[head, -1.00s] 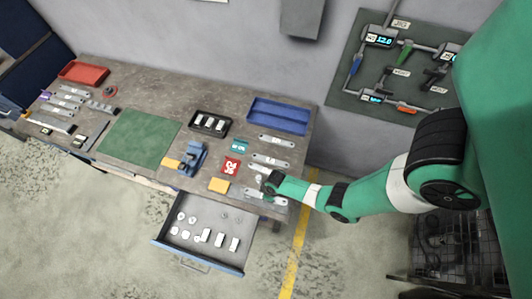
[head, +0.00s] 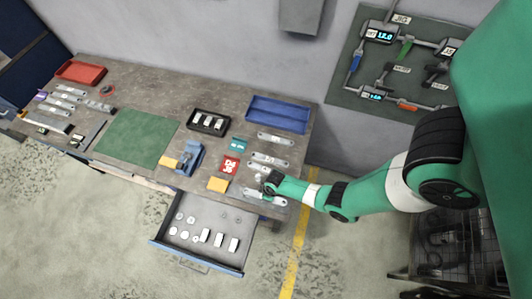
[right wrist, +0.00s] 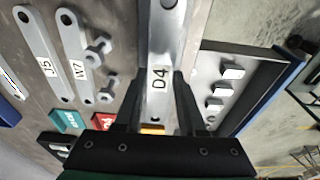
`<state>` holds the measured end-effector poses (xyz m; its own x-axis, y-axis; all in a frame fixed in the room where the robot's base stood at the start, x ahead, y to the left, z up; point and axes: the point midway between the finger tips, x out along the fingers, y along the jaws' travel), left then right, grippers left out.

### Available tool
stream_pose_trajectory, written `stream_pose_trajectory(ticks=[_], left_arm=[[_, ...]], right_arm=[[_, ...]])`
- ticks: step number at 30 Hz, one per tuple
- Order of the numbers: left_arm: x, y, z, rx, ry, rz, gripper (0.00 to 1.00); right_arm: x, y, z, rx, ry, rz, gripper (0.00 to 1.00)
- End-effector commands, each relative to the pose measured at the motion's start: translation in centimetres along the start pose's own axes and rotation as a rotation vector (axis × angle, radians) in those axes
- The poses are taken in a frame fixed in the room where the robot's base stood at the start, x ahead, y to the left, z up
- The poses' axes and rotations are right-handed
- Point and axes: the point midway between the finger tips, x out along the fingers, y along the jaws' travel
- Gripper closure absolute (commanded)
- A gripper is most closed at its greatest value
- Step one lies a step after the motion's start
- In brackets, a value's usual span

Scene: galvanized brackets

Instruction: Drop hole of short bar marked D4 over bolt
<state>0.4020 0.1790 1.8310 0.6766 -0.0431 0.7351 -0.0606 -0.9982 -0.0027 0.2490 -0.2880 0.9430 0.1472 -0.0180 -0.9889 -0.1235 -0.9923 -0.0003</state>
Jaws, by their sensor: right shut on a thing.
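A grey metal bar marked D4 (right wrist: 158,78) runs up the middle of the right wrist view, with a hole near its top end. My right gripper (right wrist: 158,108) is shut on it, one dark finger on each side. In the head view my right gripper (head: 268,186) is at the right end of the bench, by the short bars. Two grey bolts (right wrist: 98,46) (right wrist: 107,87) are left of the D4 bar, apart from it in this view. I cannot tell how high the bar is above the bench. My left gripper is not in view.
Bars marked J5 (right wrist: 40,52) and W7 (right wrist: 77,52) lie left of the bolts. An open drawer (head: 157,236) holds several metal pieces below the bench front. A blue tray (head: 283,105), a black tray (head: 192,127) and a green mat (head: 138,138) are on the bench.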

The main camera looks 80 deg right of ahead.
Motion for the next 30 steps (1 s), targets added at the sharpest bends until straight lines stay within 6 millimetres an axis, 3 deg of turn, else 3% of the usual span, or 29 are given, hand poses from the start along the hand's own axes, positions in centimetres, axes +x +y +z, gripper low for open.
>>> stream_pose_trajectory(ticks=[30], left_arm=[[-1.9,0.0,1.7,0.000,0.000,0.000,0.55]], right_arm=[[2.6,0.0,0.3,0.000,0.001,0.000,1.00]])
